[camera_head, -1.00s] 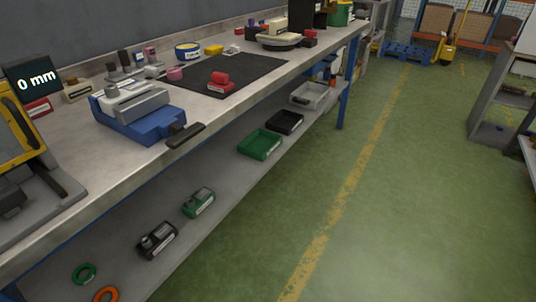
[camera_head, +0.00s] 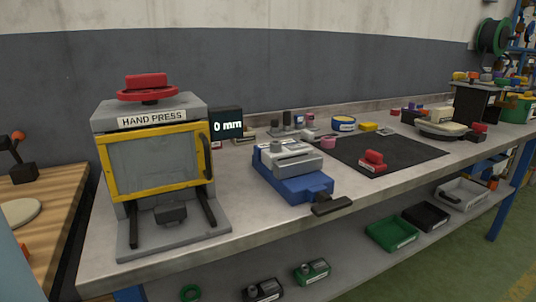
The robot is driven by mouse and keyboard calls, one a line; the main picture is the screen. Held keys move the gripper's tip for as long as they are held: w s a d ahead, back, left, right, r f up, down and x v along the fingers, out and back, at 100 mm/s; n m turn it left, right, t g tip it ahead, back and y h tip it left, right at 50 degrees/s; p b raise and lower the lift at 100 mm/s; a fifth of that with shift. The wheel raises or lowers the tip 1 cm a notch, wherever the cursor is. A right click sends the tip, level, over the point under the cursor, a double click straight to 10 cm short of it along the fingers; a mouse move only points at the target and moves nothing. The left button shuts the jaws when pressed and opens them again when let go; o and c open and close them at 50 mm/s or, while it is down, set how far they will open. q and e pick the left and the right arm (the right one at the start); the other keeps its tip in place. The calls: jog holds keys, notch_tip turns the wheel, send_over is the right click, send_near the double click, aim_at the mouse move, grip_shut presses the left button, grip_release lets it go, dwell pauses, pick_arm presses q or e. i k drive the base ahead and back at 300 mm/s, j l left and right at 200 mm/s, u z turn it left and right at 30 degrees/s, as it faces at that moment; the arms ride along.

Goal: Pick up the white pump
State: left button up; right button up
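I cannot surely pick out a white pump. A cream-white part (camera_head: 442,128) lies on a low grey round base towards the right of the bench, too small to identify. A light grey block with a rounded top (camera_head: 289,156) sits in a blue fixture (camera_head: 301,187) at the bench middle. On the lower shelf are a dark pump-like unit (camera_head: 263,290) and a green one (camera_head: 312,271). Neither of my grippers is in view.
A grey hand press (camera_head: 152,168) with a yellow-framed door stands on the bench's left. A black mat (camera_head: 385,153) holds a red part (camera_head: 372,161). Green (camera_head: 391,234), black (camera_head: 425,216) and light grey (camera_head: 462,194) bins sit on the lower shelf. A wooden table (camera_head: 52,205) is at left.

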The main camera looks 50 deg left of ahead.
aim_at(276, 152)
jog(key=u, duration=1.5)
